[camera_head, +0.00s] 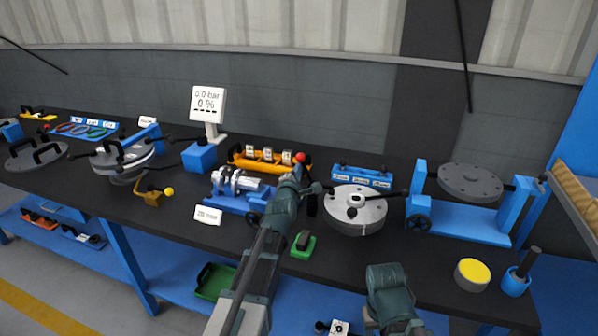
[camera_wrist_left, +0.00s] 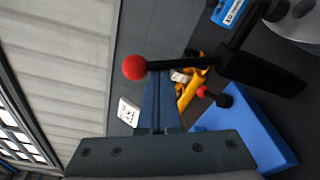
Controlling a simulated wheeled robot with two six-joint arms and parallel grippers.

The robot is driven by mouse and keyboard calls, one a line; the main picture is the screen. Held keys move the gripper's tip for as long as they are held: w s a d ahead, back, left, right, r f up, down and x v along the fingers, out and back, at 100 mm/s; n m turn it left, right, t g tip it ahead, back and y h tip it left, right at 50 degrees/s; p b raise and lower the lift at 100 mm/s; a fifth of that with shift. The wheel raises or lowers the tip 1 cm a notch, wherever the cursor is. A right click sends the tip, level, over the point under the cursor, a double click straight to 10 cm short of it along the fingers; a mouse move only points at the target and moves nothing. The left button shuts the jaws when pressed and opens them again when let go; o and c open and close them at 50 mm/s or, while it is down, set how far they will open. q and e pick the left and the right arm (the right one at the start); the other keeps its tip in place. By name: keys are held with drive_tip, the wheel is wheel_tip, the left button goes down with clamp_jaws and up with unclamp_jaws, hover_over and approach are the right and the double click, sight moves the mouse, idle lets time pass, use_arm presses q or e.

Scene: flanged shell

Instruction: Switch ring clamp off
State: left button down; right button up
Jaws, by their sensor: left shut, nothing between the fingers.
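A lever with a red ball knob (camera_head: 299,157) shows near the middle of the bench; I cannot tell for sure that it is the ring clamp's switch. In the left wrist view the red ball (camera_wrist_left: 134,67) sits on a dark rod that runs to a black block (camera_wrist_left: 262,72). My left gripper (camera_head: 297,175) is shut and empty, just below the ball in the head view. In the left wrist view its fingertips (camera_wrist_left: 159,76) are right beside the rod; I cannot tell whether they touch. A round grey flanged part (camera_head: 355,212) stands to the right.
A yellow rack (camera_head: 268,160) stands behind the left gripper, and a display reading 0.0 bar and 0 % (camera_head: 208,104) to its left. A blue stand (camera_head: 460,222) is at right. A green-based block (camera_head: 303,243) lies near the front edge.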

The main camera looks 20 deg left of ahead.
use_arm(q)
drive_tip(key=shift+d+r, duration=0.1)
drive_tip(key=shift+d, duration=0.2)
use_arm(e)
drive_tip(key=shift+d+r, duration=0.1)
drive_tip(key=shift+d, duration=0.15)
use_arm(q)
drive_tip(key=s, duration=1)
drive_tip(key=shift+d+r+p, duration=0.25)
drive_tip(key=shift+d+p, duration=0.05)
drive_tip(key=shift+d, duration=0.05)
use_arm(e)
drive_tip(key=shift+s+d+r, duration=0.1)
drive_tip(key=shift+s+r, duration=0.15)
drive_tip(key=shift+s, duration=0.25)
